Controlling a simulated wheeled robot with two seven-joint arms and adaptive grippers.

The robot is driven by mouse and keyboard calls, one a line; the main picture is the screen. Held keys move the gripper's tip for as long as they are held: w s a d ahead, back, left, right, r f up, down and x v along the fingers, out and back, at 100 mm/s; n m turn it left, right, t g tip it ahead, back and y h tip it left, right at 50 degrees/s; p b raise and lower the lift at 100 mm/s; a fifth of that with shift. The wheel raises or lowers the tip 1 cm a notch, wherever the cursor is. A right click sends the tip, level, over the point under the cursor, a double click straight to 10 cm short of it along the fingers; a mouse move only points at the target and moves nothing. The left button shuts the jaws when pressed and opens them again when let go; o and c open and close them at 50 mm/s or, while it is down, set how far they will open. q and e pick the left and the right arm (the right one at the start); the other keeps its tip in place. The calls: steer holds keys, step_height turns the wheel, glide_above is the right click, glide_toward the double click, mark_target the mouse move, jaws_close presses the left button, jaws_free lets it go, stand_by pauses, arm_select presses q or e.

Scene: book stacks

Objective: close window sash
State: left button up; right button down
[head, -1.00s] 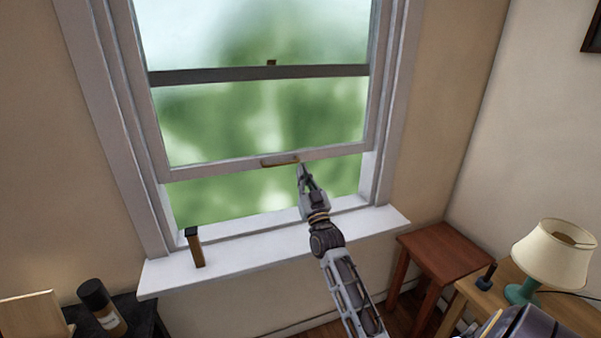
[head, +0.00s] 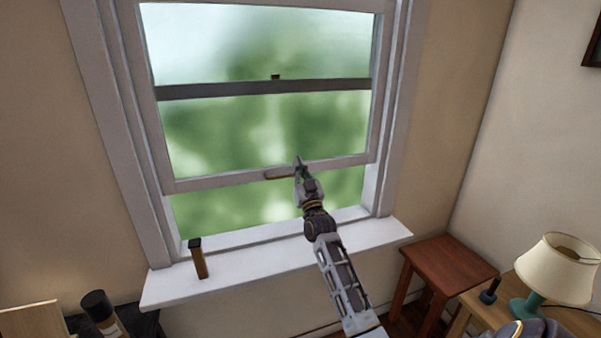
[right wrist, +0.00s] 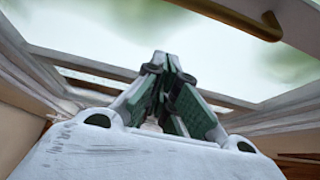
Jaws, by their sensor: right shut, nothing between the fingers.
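The window sash (head: 270,177) is a white frame with glass, raised, with an open gap between its bottom rail and the sill (head: 270,262). A bronze-coloured handle (head: 279,175) is on the bottom rail. In the right wrist view the handle (right wrist: 236,14) crosses the top right, beyond the fingers. My right gripper (head: 299,161) is shut and empty, just right of the handle and in front of the bottom rail. Its closed fingers also show in the right wrist view (right wrist: 160,62). Whether they touch the sash I cannot tell. My left gripper is not in view.
A small brown, dark-topped object (head: 199,261) stands on the sill's left part. A dark-capped bottle (head: 100,308) is at lower left. A reddish wooden stool (head: 447,262) and a lamp (head: 556,266) on a table are at right. The sill's right part is clear.

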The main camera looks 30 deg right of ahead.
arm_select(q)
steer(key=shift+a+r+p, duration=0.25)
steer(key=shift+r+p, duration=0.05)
arm_select(e)
steer(key=shift+w+d+f, duration=0.15)
steer(key=shift+w+f, duration=0.3)
steer(key=shift+f, duration=0.4)
steer(key=shift+w+d+f, duration=0.1)
steer(key=shift+w+f, duration=0.35)
steer(key=shift+f, duration=0.4)
steer(key=shift+f, duration=0.1)
